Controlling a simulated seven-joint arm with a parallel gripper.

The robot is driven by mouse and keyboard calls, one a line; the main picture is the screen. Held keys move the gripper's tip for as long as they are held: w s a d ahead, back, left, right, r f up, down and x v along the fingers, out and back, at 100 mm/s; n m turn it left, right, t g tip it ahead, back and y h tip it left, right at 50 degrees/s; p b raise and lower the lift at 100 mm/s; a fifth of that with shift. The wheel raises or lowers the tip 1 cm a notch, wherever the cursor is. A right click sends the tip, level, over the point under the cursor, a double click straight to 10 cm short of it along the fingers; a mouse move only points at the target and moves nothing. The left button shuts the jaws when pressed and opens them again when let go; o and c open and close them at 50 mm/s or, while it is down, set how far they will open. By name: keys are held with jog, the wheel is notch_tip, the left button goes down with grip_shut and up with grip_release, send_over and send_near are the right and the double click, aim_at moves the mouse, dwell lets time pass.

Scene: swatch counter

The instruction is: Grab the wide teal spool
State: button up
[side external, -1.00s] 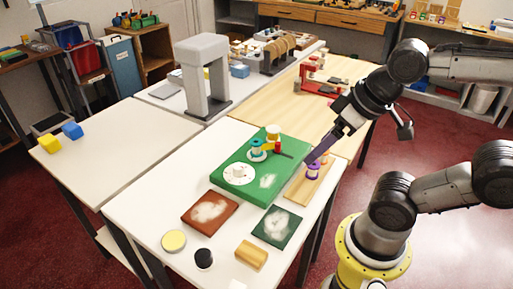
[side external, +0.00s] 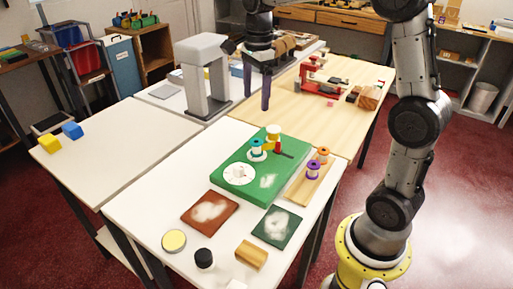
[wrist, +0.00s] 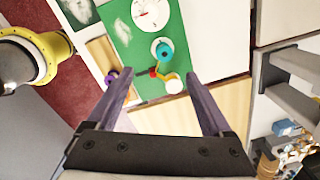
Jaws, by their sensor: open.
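The teal spool (side external: 257,149) stands on the green board (side external: 228,176), close to a yellow piece and a red piece. Nothing hides the spool's top there.
A purple spool (side external: 313,171) and an orange spool (side external: 323,154) stand on a wooden strip to the right of the board. A grey arch (side external: 204,80) rises left of my gripper. A white dial (side external: 239,174) lies on the board. The wooden table's near part is clear.

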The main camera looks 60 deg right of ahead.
jog(key=g, duration=0.1)
send_over(256, 141)
notch_tip(256, 141, down, 4)
jog(key=shift+m, duration=0.3)
jog(key=f, duration=0.8)
jog(key=shift+s, duration=0.35)
jog(key=shift+w+a+f, duration=0.1)
jog(key=shift+w+f, duration=0.05)
jog(key=shift+f, duration=1.35)
jog(key=shift+w+f, duration=0.1)
jog(key=shift+f, duration=1.35)
grip_shut()
